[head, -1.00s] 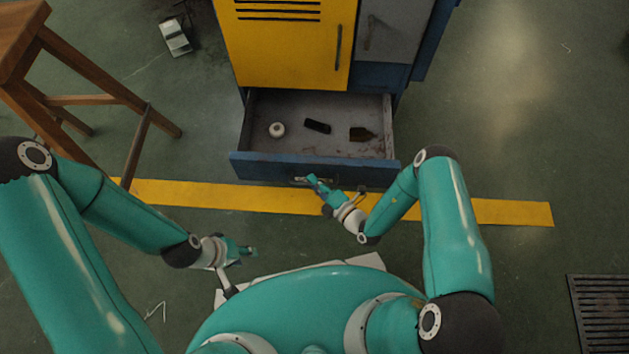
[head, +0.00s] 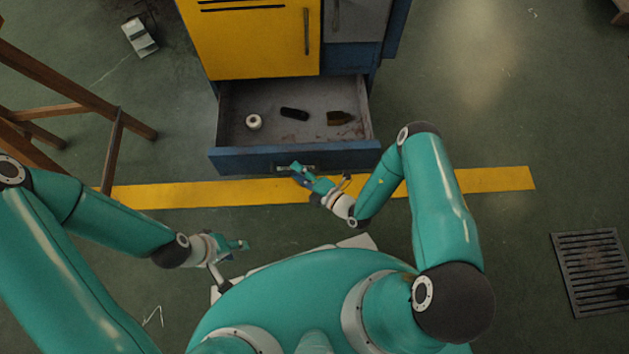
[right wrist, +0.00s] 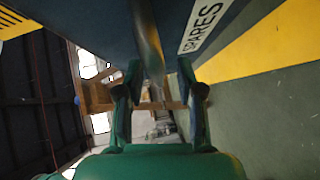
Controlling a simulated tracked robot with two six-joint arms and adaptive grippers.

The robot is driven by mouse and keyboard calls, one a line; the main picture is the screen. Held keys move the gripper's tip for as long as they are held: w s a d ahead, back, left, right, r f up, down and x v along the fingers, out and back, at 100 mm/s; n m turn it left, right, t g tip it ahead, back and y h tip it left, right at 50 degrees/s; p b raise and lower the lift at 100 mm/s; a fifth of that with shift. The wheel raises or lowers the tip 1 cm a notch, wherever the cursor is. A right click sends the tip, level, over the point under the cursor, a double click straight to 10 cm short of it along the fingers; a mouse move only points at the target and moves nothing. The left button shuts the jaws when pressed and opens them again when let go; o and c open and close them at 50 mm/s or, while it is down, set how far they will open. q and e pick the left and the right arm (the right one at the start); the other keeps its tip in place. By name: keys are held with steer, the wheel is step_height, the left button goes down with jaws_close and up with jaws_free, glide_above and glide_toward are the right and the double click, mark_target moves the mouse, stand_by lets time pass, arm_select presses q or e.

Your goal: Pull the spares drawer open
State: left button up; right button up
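The spares drawer (head: 240,160) is a blue drawer at the bottom of the cabinet and stands well out in the head view. Its "SPARES" label (right wrist: 201,27) shows in the right wrist view. My right gripper (head: 297,172) is at the drawer's handle (head: 281,169). In the right wrist view its fingers (right wrist: 160,72) are spread, with the metal handle (right wrist: 148,40) running between the tips, nearer the left one. I cannot tell whether they touch. My left gripper (head: 244,245) is away from the drawer, over my base; its finger gap is too small to read.
Inside the drawer lie a white roll (head: 253,122), a black item (head: 294,114) and a dark brown item (head: 340,118). The yellow cabinet door (head: 260,45) is above. A wooden stool (head: 112,150) stands left, and a floor grate (head: 595,270) lies right. Floor on the right is open.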

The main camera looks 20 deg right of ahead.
steer(key=v, duration=1.1)
